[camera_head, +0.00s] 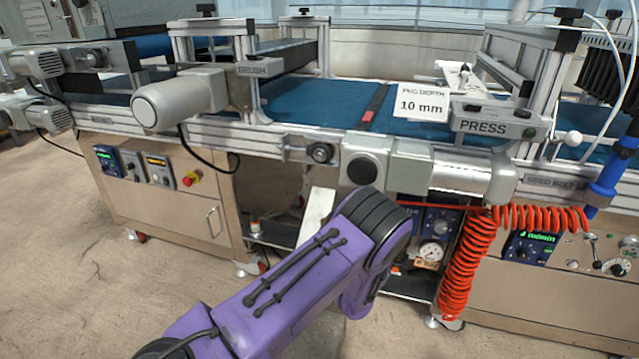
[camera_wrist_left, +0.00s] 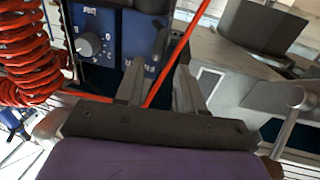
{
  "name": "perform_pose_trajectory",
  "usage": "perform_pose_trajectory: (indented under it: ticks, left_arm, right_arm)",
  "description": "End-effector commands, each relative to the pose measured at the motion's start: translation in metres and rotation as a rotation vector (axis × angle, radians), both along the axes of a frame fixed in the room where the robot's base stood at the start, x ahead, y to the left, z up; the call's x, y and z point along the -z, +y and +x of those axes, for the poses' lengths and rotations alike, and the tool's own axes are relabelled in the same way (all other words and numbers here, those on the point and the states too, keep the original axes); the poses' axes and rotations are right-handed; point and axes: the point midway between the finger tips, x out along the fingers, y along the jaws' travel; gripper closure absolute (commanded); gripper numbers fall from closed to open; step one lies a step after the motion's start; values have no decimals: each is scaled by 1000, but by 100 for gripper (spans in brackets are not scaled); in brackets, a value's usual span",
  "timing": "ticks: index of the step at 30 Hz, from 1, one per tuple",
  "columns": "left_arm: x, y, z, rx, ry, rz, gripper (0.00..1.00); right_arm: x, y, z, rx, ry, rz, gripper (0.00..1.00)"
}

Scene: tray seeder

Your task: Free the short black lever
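A short, dark lever (camera_wrist_left: 160,40) stands against a blue panel (camera_wrist_left: 138,38) in the left wrist view. A taut red line (camera_wrist_left: 179,48) runs diagonally close beside it and passes between my fingers; I cannot tell whether line and lever touch. My left gripper (camera_wrist_left: 160,70) is open, its two fingers apart and pointing toward the panel. In the head view my purple left arm reaches to the machine front and hides its gripper and the lever. The red line (camera_head: 425,206) shows there below the press motor. My right gripper is not in view.
A coiled red hose (camera_head: 470,262) hangs right of my arm; it also fills the left of the wrist view (camera_wrist_left: 28,55). A knob (camera_wrist_left: 88,45) sits left of the lever. A silver handle (camera_wrist_left: 290,112) stands at right. The press motor (camera_head: 455,175) overhangs the panels.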

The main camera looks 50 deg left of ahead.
Motion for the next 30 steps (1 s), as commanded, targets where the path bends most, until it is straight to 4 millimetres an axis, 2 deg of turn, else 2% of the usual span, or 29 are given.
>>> perform_pose_trajectory:
  ticks: [2, 3, 10, 17, 30]
  left_arm:
    - [-3, -7, -18, 2, 4, 2, 62]
    - [-6, -7, -27, -8, 38, -15, 62]
    - [9, -15, -79, -48, 226, -106, 62]
    - [16, -26, -132, -85, 392, -183, 62]
    - [7, -50, -233, -156, 672, -309, 62]
  right_arm:
    - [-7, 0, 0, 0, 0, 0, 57]
    - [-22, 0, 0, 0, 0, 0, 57]
    - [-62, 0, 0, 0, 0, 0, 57]
    - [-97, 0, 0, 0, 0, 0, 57]
    - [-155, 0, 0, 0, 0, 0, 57]
